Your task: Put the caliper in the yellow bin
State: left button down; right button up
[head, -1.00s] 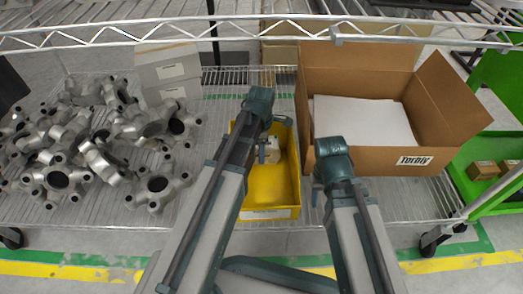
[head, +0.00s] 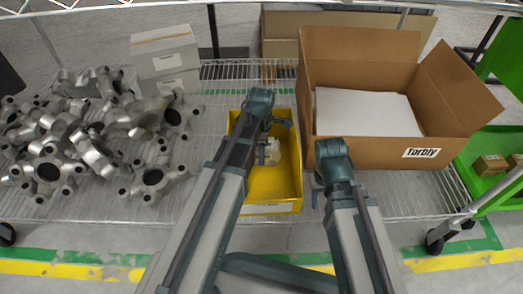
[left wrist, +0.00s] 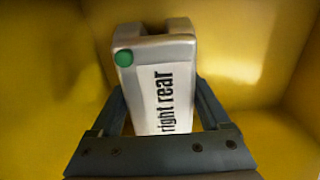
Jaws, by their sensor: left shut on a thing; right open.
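The yellow bin (head: 288,186) stands on the wire shelf, left of the cardboard box. The caliper (head: 273,150) is inside the bin in the head view, partly hidden by my left arm. In the left wrist view the caliper (left wrist: 160,62) is a metal block with a green dot and a white label reading "right rear", with yellow walls around it. My left gripper (left wrist: 165,105) is shut on it, one finger on each side. I cannot tell whether the caliper touches the bin floor. My right gripper (head: 316,198) is open and empty, just right of the bin, mostly hidden by its wrist.
Several metal castings (head: 90,140) are heaped on the shelf at left. Grey boxes (head: 165,60) stand behind them. An open cardboard box (head: 385,152) with white contents is close to the bin's right. A green cart (head: 490,180) stands at far right.

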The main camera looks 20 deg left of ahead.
pick_arm(q)
jog(key=shift+f, duration=0.1)
pick_arm(e)
jog(key=shift+f, duration=0.1)
pick_arm(q)
grip_release()
notch_tip(320, 180, up, 12)
jog(key=p, duration=1.2)
jog(key=shift+r, duration=0.2)
pick_arm(e)
notch_tip(320, 180, up, 12)
jog(key=shift+r, duration=0.2)
jog(key=shift+f, duration=0.1)
